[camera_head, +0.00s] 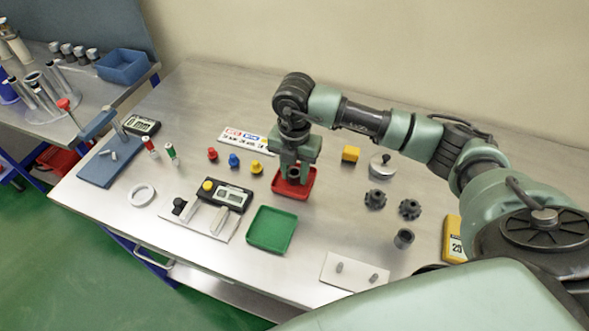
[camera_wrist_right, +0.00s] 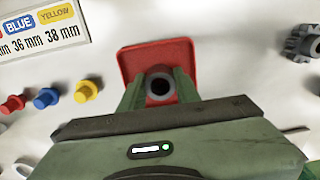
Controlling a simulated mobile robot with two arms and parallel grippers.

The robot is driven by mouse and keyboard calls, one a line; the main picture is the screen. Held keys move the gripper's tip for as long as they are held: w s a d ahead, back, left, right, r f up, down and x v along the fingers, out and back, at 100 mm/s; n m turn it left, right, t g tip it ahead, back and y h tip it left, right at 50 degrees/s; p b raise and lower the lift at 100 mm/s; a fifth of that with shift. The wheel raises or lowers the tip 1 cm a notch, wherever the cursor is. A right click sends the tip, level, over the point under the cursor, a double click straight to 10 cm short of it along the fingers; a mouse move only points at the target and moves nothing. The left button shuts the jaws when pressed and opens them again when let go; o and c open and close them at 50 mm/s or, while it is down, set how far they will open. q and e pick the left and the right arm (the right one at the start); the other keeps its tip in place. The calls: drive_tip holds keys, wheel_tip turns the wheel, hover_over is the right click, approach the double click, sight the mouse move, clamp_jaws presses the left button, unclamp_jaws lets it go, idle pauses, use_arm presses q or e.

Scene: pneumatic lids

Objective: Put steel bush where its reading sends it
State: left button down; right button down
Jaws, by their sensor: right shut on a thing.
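My right gripper (camera_head: 294,171) is shut on the steel bush, a grey hollow cylinder, which shows between the green fingers in the right wrist view (camera_wrist_right: 159,87). It holds the bush over the red tray (camera_head: 308,187), which also shows behind it in the right wrist view (camera_wrist_right: 150,54). Whether the bush touches the tray floor I cannot tell. A sign (camera_head: 247,139) has coloured headings; in the right wrist view (camera_wrist_right: 45,30) it shows blue with 36 mm and yellow with 38 mm. My left gripper is not visible.
A green tray (camera_head: 271,229) lies in front of the red tray. Red (camera_head: 212,154), blue (camera_head: 234,160) and yellow (camera_head: 256,167) knobs stand to the left.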

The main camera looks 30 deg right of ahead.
drive_tip(key=shift+f, duration=0.2)
drive_tip(key=c, duration=1)
unclamp_jaws()
drive_tip(key=shift+r, duration=0.55)
wheel_tip(320, 180, up, 11)
drive_tip(key=b, duration=0.3)
drive_tip(key=shift+r, duration=0.2)
